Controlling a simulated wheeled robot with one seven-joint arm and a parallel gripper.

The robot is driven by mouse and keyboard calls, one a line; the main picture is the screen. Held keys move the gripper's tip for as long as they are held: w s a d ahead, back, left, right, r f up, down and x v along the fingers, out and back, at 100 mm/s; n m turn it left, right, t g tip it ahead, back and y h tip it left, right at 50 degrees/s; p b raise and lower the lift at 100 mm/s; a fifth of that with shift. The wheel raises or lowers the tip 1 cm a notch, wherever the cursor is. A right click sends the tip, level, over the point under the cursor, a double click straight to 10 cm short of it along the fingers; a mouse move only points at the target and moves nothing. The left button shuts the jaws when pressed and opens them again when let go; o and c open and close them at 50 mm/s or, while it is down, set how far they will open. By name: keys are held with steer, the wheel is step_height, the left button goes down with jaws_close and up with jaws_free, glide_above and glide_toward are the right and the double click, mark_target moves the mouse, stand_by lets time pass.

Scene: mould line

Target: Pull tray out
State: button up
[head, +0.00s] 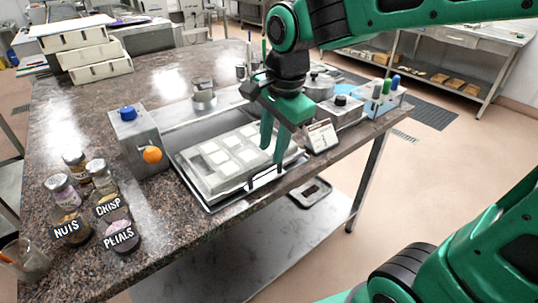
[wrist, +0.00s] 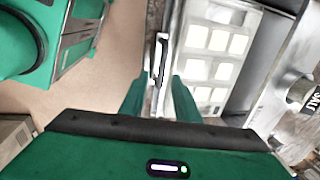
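A metal tray (head: 208,203) sits on the granite table near its front edge. A pale mould (head: 225,160) with white square cavities lies in it, also visible in the wrist view (wrist: 208,55). A bar handle (head: 265,178) runs along the tray's front side; it shows as a pale upright bar in the wrist view (wrist: 160,65). My gripper (head: 272,157) points down at the handle. In the wrist view my gripper (wrist: 161,88) is open, one finger on each side of the bar with gaps visible. Contact with the handle cannot be told.
A grey box with an orange knob (head: 140,140) stands left of the tray. Jars labelled nuts (head: 70,225), crisp and petals stand further left. A small sign (head: 321,136) and a control box (head: 342,110) stand right. The floor (head: 430,190) before the table's right end is clear.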

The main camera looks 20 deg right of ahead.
step_height(320, 180, up, 6)
steer(key=s, duration=0.1)
steer(key=shift+d, duration=0.25)
steer(key=s+d+f+n, duration=0.2)
steer(key=s+d+f, duration=0.2)
steer(key=d, duration=0.4)
steer(key=s+d+f+n+g, duration=0.1)
steer(key=s+d+f+n, duration=0.2)
steer(key=s+d, duration=0.4)
steer(key=s+d+f+n+g, duration=0.1)
steer(key=s+d+f+n, duration=0.1)
steer(key=s+d+f, duration=0.3)
steer(key=s+d, duration=0.1)
steer(key=d, duration=0.3)
steer(key=shift+f+h, duration=0.3)
steer(key=shift+w, duration=0.1)
